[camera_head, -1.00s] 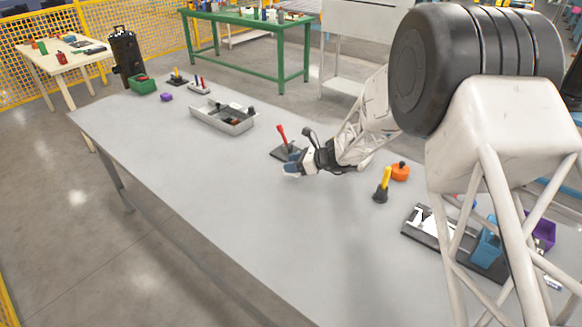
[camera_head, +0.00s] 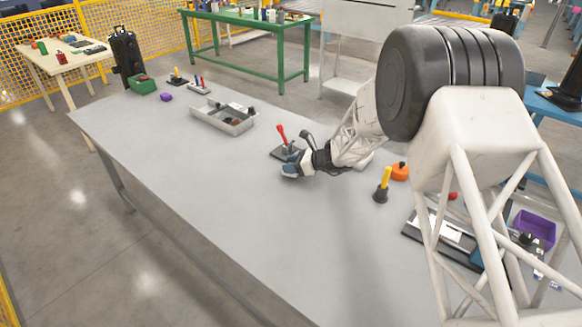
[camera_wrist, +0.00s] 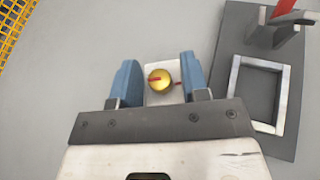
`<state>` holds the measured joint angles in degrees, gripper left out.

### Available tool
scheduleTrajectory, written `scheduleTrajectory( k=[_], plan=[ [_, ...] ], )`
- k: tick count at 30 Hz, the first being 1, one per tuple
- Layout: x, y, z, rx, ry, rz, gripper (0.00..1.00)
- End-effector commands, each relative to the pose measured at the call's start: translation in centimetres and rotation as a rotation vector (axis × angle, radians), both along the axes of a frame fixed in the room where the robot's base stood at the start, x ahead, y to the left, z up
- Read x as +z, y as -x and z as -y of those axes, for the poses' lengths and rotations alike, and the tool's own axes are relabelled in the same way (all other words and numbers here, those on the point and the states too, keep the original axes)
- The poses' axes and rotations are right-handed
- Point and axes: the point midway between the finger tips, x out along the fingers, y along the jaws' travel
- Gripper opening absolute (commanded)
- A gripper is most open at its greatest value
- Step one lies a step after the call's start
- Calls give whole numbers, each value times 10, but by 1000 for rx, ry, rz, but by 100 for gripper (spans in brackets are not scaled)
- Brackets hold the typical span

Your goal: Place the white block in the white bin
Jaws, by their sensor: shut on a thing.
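The white block (camera_wrist: 154,98) with a gold round knob on its top and a thin red mark lies between the blue fingers of my gripper (camera_wrist: 158,84) in the wrist view. The fingers are shut on it. In the head view my gripper (camera_head: 291,169) is low over the middle of the grey table, and the block cannot be made out there. A pale grey-white bin (camera_head: 212,122) with a few dark and brown things in it stands further back, left of my gripper.
A dark plate with a red lever (camera_head: 282,133) stands close by my gripper; its pale square frame (camera_wrist: 234,90) shows in the wrist view. A yellow-handled tool (camera_head: 384,180) and orange piece (camera_head: 400,171) stand to the right. A purple bin (camera_head: 535,229) is far right. The table's front left is clear.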

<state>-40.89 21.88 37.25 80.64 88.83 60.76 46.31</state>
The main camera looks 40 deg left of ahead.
Motion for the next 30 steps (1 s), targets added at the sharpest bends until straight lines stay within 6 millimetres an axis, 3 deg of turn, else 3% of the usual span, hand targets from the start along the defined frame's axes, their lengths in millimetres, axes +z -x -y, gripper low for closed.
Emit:
scheduleTrajectory(
  k=[17, 18, 22, 30],
  plan=[
    [-12, 0, 0, 0, 0, 1, 12],
    [-12, 0, 0, 0, 0, 1, 45],
    [-12, 0, 0, 0, 0, 1, 65],
    [-12, 0, 0, 0, 0, 1, 67]
  ],
)
